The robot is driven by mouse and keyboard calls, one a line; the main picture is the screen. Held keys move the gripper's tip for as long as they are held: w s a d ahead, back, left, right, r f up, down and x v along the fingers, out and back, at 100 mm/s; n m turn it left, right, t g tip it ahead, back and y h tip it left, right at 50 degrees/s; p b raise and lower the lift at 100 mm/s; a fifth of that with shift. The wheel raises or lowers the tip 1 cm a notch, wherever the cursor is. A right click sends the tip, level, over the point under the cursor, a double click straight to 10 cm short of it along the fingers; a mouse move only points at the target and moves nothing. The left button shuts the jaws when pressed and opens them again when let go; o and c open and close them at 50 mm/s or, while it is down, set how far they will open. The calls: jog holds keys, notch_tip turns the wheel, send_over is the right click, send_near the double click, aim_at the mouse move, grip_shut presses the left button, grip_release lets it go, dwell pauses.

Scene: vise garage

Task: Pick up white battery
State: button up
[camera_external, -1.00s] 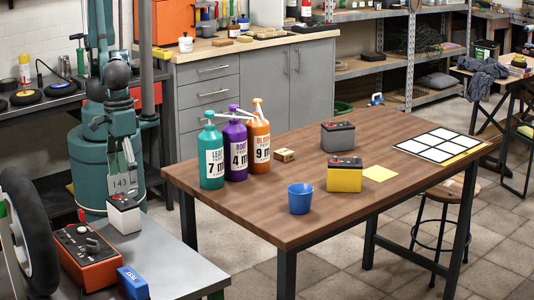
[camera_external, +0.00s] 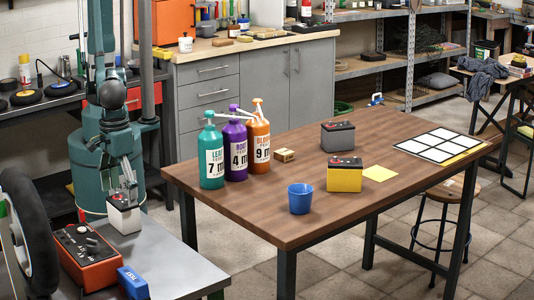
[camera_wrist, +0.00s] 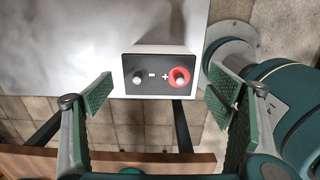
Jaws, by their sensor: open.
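The white battery (camera_external: 124,214) stands upright on the grey metal table at the lower left, with a dark top. In the wrist view the battery (camera_wrist: 158,72) shows its black top with a grey terminal and a red-ringed terminal. My gripper (camera_wrist: 156,98) is open, with one green-padded finger on each side of the battery and gaps between. In the external view my gripper (camera_external: 127,186) is low, right at the battery's top. I cannot tell whether a finger touches it.
An orange charger (camera_external: 86,252) and a blue box (camera_external: 132,283) sit near the battery on the grey table (camera_external: 180,258). A wheel (camera_external: 30,235) stands at the left. The wooden table (camera_external: 250,205) holds bottles, a blue cup, and yellow and grey batteries.

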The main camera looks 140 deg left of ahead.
aim_at(122, 201)
jog(key=shift+f, duration=0.8)
jog(key=shift+f, duration=0.1)
jog(key=shift+w+d+f+b, duration=0.1)
jog(key=shift+f+b, duration=1.15)
jog(key=shift+f, duration=1.3)
jog(key=shift+c, duration=0.2)
jog(key=c, duration=1.6)
jog(key=shift+r, duration=0.15)
jog(key=shift+r+p, duration=1.65)
jog(key=shift+r, duration=3.25)
